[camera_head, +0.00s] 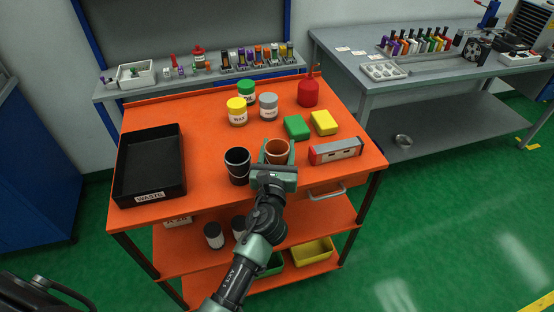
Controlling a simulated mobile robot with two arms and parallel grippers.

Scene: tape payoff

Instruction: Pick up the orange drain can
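The orange drain can (277,146) is an open-topped cup near the front edge of the orange cart top, right of a black can (237,167). My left gripper (277,152) reaches in from the front, with one finger on each side of the orange can. The can nearly fills the gap; whether the fingers press on it cannot be told. The gripper body hides the can's lower front, so its contact with the cart top is not visible. My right gripper is not in view.
A black waste tray (151,196) stands on the left of the cart. A red-and-grey block (336,151) lies close right of the gripper. Green (297,127) and yellow (324,122) blocks, lidded jars (237,112) and a red bottle (308,92) stand behind.

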